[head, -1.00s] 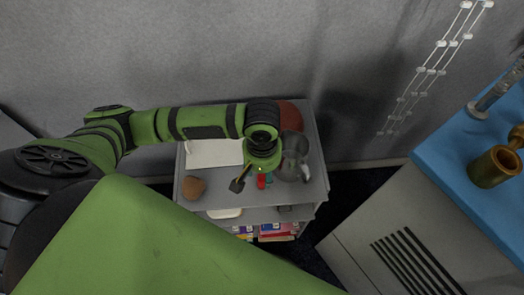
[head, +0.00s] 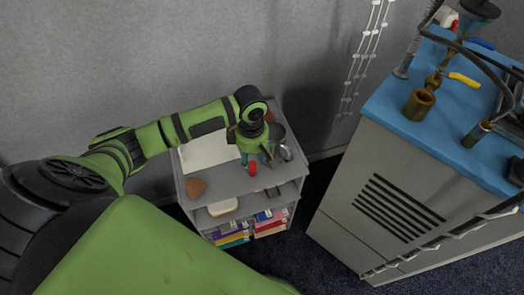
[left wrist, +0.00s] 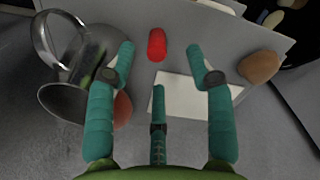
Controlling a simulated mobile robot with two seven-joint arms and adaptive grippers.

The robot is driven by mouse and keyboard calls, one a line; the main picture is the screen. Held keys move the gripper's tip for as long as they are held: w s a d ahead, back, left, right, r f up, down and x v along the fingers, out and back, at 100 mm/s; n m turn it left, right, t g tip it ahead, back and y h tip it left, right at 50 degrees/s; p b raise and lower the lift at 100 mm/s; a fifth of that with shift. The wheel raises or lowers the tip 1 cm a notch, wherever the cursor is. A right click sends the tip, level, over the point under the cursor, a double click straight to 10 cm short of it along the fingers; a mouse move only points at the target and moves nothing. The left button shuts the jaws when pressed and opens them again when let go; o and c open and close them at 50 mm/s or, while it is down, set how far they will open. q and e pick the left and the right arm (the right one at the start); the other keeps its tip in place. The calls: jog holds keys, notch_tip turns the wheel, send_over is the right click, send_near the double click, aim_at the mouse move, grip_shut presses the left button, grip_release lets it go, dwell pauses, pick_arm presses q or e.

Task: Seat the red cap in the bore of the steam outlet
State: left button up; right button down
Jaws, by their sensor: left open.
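The red cap (head: 252,169) stands near the front edge of the grey shelf's top. It also shows in the left wrist view (left wrist: 157,45), beyond and roughly between the teal fingers, not touching them. My left gripper (head: 257,158) is open and empty over the shelf top, close to the cap; its fingers also show in the left wrist view (left wrist: 163,62). A brass open-topped cylinder (head: 418,106), which looks like the steam outlet, stands on the blue machine top at the right. My right gripper is out of view.
A metal pitcher (left wrist: 75,65) stands beside the left finger in the left wrist view. A white sheet (head: 208,152) and brown lump (head: 195,188) lie on the shelf (head: 228,184). Pipes and a yellow-handled valve (head: 463,80) crowd the blue top (head: 440,125) around the brass cylinder.

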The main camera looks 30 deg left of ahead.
aim_at(252, 163)
pick_arm(q)
jog(key=shift+n, duration=0.4)
jog(key=f, duration=0.1)
jog(key=w+a+f, duration=0.1)
jog(key=f, duration=0.3)
jog(key=shift+w+a+f+p, duration=0.15)
jog(key=shift+w+f+p, duration=0.05)
jog(key=shift+w+p, duration=0.1)
notch_tip(252, 163, down, 2)
jog(key=shift+s+f, duration=0.1)
jog(key=shift+s, duration=0.05)
jog(key=shift+f, duration=0.25)
jog(key=c, duration=0.8)
jog(key=shift+c, duration=1.1)
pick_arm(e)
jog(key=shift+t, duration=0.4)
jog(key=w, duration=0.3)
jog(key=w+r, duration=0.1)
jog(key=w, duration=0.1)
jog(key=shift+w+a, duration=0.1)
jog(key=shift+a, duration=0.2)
pick_arm(q)
jog(key=shift+r, duration=0.1)
